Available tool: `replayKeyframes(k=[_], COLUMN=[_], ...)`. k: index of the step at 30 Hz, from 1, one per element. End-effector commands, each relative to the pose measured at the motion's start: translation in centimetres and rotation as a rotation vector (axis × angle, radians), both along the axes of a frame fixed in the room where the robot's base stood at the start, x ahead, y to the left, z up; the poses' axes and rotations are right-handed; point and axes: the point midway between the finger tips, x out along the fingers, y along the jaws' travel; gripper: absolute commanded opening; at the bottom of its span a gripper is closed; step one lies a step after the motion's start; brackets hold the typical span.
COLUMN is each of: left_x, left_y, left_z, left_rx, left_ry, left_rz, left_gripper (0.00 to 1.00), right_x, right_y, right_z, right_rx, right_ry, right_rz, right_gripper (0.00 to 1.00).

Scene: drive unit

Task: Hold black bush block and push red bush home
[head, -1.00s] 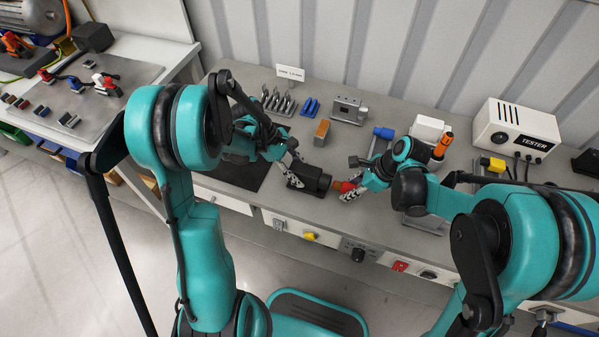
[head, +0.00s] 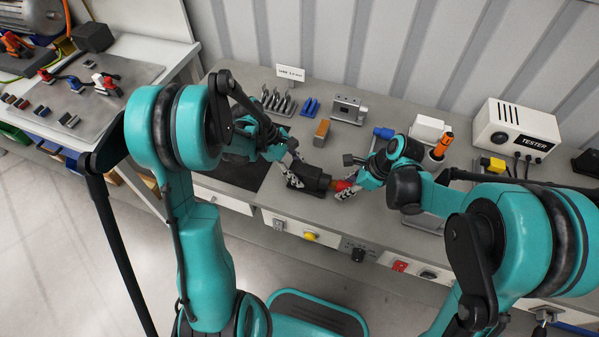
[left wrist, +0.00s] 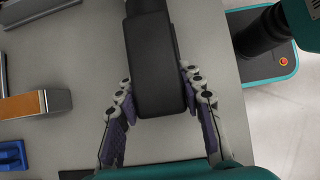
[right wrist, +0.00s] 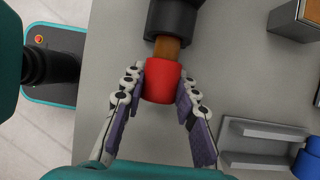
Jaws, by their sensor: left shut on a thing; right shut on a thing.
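The black bush block (head: 308,178) lies on the grey bench near its front edge. My left gripper (head: 293,178) is shut on its left end; in the left wrist view the block (left wrist: 158,65) sits between both fingers (left wrist: 160,95). The red bush (head: 343,185) is at the right end of the block, in my right gripper (head: 346,189). In the right wrist view the red bush (right wrist: 163,81) is between the fingers (right wrist: 162,90). A short brown-orange length (right wrist: 167,46) shows between the red bush and the round black end of the block (right wrist: 174,17).
An orange-and-grey block (head: 321,131), blue pieces (head: 310,107) and a grey metal fixture (head: 348,110) stand behind on the bench. A grey bracket with a blue cylinder (head: 383,132) is behind my right gripper. The tester (head: 515,130) stands at the right.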

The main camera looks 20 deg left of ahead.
Motion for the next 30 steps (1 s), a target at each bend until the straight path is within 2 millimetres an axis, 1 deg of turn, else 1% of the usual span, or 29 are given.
replayKeyframes(k=[7, 30], left_x=[0.0, 0.0], left_y=[-0.01, -0.01], left_z=[-0.01, -0.01], left_rx=[0.0, 0.0], left_ry=[0.0, 0.0], left_rz=[0.0, 0.0], left_gripper=[0.05, 0.05], right_x=[0.0, 0.02], right_y=[0.47, 0.77], right_z=[0.0, 0.01], right_rx=[0.0, 0.0], right_ry=[0.0, 0.0], right_rz=[0.001, 0.0], right_gripper=[0.0, 0.0])
